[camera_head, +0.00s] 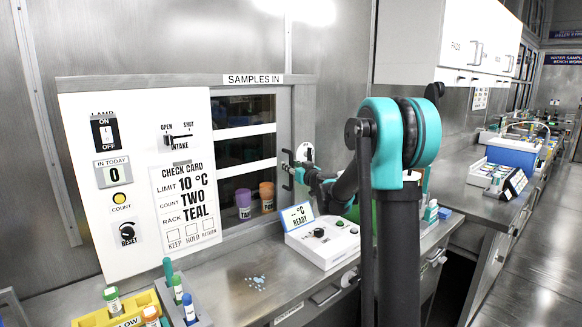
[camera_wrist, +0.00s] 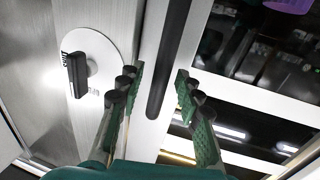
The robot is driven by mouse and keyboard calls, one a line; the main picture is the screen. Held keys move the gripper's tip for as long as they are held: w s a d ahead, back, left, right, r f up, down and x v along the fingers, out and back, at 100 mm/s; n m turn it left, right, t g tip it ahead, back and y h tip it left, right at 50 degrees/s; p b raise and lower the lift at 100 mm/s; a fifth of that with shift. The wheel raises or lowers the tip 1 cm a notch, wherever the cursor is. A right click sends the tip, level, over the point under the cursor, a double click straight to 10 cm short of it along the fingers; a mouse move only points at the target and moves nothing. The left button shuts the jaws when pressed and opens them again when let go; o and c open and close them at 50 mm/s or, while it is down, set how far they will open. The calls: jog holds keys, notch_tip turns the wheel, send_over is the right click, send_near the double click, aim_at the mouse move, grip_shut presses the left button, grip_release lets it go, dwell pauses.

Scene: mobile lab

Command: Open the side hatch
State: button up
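The side hatch (camera_head: 243,131), under the "SAMPLES IN" sign, is a dark window with white bands and a pale frame. Cups show behind it. In the wrist view its black bar handle (camera_wrist: 170,60) runs down the pale frame. My gripper (camera_wrist: 158,82) is open, with one green-padded finger on each side of the handle and gaps visible between. In the head view my gripper (camera_head: 288,172) is at the hatch's right edge, partly hidden by my arm. A round white plate with a black knob (camera_wrist: 78,73) sits left of the handle in the wrist view; its lettering is hard to read.
A white control panel (camera_head: 140,170) with switches and a check card stands left of the hatch. A white "READY" instrument (camera_head: 322,243) sits on the counter below my gripper. Tube racks (camera_head: 130,310) stand at front left. Small blue bits (camera_head: 256,281) lie on the counter.

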jog(key=shift+w+a, duration=0.1)
jog(key=shift+w, duration=0.1)
grip_shut()
dwell(0.4)
